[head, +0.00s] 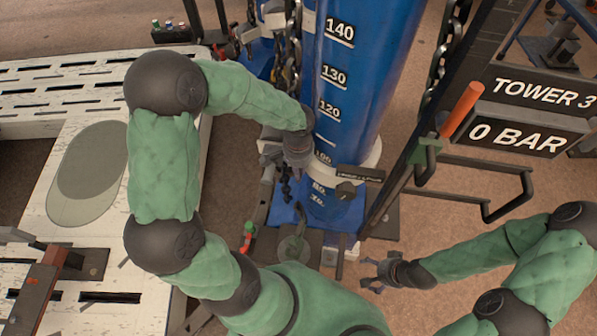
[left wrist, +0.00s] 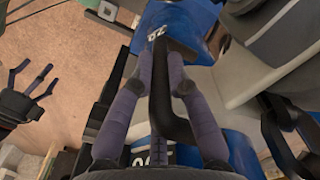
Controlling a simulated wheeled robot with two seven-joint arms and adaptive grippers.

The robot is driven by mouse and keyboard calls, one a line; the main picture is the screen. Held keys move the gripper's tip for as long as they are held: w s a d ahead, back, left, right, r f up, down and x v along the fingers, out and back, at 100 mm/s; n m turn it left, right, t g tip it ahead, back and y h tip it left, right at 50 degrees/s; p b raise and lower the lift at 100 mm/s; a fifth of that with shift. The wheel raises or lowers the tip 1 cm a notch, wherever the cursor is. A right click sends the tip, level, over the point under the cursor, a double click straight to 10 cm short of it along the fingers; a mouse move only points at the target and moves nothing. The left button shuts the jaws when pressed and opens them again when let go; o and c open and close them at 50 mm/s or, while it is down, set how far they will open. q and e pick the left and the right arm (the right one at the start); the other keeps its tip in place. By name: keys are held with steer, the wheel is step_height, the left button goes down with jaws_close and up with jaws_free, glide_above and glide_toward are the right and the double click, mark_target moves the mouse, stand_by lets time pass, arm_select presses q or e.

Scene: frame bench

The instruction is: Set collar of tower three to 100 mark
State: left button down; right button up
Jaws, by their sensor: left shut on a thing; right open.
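The blue tower (head: 350,90) stands upright, with white marks from 140 at the top down past 80. A pale collar (head: 372,163) goes around it low down, near the 100 mark (head: 322,157); its exact reading is hard to tell. A dark labelled plate (head: 360,175) sits at the collar's front. My left gripper (head: 297,165) is at the collar's left side. In the left wrist view its fingers (left wrist: 163,75) are shut on a black curved handle (left wrist: 172,115). My right gripper (head: 380,272) is open and empty, low and right of the tower.
Signs at right read TOWER 3 (head: 543,92) and 0 BAR (head: 518,135). An orange lever (head: 462,110) and a dark upright post stand right of the tower. Chains (head: 450,50) hang beside it. A white slotted bench (head: 90,250) is at left.

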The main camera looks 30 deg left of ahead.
arm_select(q)
steer(key=shift+r, duration=0.85)
steer(key=shift+f, duration=0.1)
arm_select(e)
steer(key=shift+r, duration=0.4)
arm_select(q)
steer(key=c, duration=1.5)
jaws_free()
step_height(320, 180, up, 12)
steer(key=shift+f, duration=0.1)
